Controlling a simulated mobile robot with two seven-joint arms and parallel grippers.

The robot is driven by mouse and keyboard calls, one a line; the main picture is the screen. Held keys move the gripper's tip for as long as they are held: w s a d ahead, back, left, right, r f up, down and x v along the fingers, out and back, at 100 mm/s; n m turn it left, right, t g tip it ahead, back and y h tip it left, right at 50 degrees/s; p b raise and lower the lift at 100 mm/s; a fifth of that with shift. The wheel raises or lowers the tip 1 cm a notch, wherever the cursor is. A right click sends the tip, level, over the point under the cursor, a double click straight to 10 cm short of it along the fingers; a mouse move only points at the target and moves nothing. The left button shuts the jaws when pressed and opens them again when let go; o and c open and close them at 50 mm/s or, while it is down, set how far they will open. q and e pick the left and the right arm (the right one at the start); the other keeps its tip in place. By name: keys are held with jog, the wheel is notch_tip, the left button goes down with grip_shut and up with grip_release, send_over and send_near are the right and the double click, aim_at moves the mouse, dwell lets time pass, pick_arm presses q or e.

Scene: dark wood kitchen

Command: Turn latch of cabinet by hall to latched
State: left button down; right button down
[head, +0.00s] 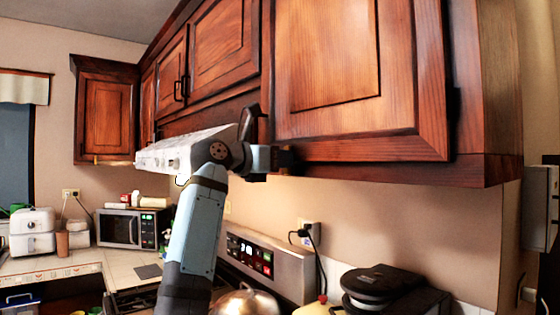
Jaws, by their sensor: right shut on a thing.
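The large wooden wall cabinet (335,60) fills the upper right, with its panelled door seen from below and looking closed. My right arm rises from the bottom, and my right gripper (284,160) is at the lower left corner of this door. Its fingers are shut at the cabinet's bottom edge on a small part that they mostly cover, which appears to be the latch. The latch's shape and angle cannot be made out. A dark piece stands up just above the gripper, beside the door's left edge. My left gripper is not in view.
A white range hood (165,153) is just left of my gripper. More cabinets (222,45) run to the left. Below are a stove panel (262,258), a metal pot lid (246,303), a black appliance (385,285) and a microwave (128,228). The wall under the cabinet is mostly clear.

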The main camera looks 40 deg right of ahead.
jog(key=shift+r, duration=0.1)
jog(key=c, duration=1.1)
grip_release()
jog(key=shift+o, duration=0.2)
jog(key=w+a+b, duration=0.1)
jog(key=a+b, duration=0.1)
jog(key=a, duration=1.1)
jog(key=shift+w+a, duration=0.25)
jog(key=shift+a, duration=0.1)
